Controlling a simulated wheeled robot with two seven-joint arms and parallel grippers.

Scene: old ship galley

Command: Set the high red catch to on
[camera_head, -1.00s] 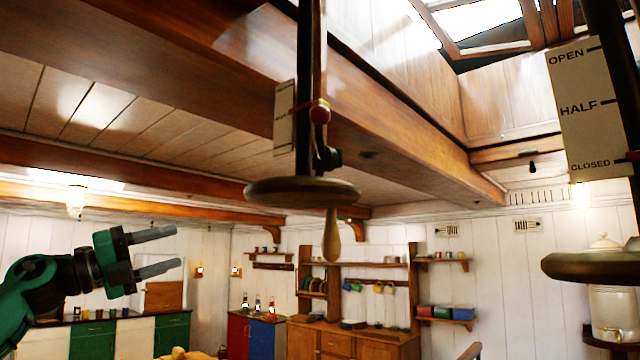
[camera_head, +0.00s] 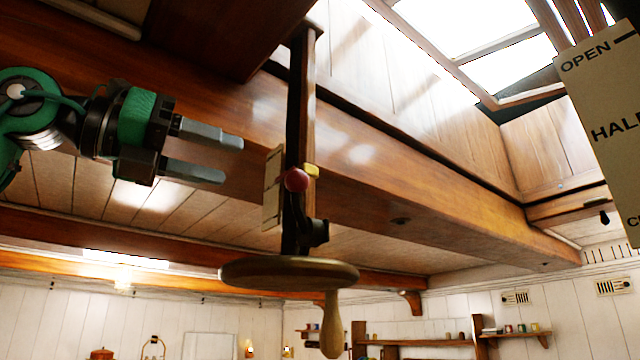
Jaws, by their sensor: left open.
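The red catch (camera_head: 297,180) is a small red knob on the dark upright post (camera_head: 300,120) in the middle of the head view. A small yellow piece (camera_head: 312,170) sits beside it on the right. A pale label plate (camera_head: 273,188) is on the post's left side, seen nearly edge-on, and its writing cannot be read. My left gripper (camera_head: 208,155) is open and empty, to the left of the red knob and slightly higher in the picture, its fingers pointing right. The fingers are apart from the knob. My right gripper is not in view.
A round wooden wheel (camera_head: 290,272) with a hanging handle (camera_head: 332,325) is below the knob on the same post. A heavy ceiling beam (camera_head: 420,195) runs behind it. A sign (camera_head: 605,120) reading OPEN and HALF stands at the right edge.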

